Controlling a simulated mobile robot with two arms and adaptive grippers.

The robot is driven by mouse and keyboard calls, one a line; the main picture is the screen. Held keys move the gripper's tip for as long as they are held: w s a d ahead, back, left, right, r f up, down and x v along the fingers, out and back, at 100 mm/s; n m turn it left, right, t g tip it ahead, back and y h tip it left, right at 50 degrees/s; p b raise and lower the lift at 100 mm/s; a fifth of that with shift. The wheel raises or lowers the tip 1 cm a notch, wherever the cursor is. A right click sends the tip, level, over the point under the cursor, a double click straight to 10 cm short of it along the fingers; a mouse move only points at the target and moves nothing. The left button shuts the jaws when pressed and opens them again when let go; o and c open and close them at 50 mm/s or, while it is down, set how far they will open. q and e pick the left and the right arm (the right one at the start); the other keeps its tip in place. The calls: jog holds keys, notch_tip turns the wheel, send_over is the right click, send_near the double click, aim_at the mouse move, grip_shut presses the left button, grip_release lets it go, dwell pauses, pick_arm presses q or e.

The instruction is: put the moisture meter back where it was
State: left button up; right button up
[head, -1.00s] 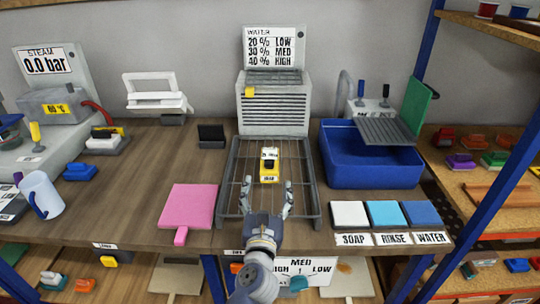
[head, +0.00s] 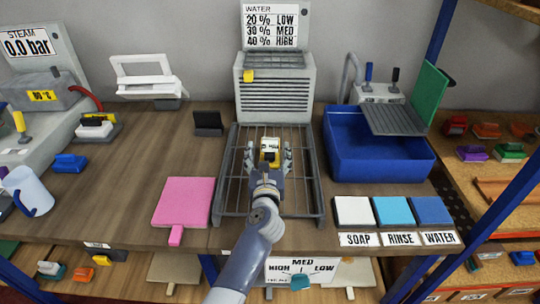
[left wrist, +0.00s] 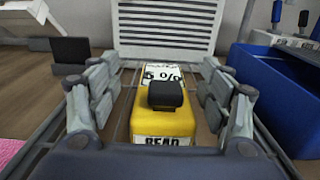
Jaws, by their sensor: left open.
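The moisture meter (head: 269,150) is a small yellow block with a white display and a black knob. It lies on the wire rack of the grey tray (head: 229,190), in front of the grey vented unit. It also shows in the left wrist view (left wrist: 163,123), with a label on its near face. My left gripper (head: 268,153) is open, with one finger on each side of the meter. In the left wrist view, gaps show between the fingers and the meter. My right gripper is in neither view.
A small black stand (head: 208,123) sits empty left of the rack. A pink board (head: 184,203) lies left of the tray and a blue basin (head: 375,160) stands right. Coloured pads (head: 392,211) lie at the front right.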

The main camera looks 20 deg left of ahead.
aim_at(270, 148)
pick_arm(q)
jog(key=x, duration=0.3)
jog(key=shift+w+d+r, duration=0.15)
jog(key=shift+w+r, duration=0.05)
jog(key=shift+w, duration=0.35)
jog(key=c, duration=1.3)
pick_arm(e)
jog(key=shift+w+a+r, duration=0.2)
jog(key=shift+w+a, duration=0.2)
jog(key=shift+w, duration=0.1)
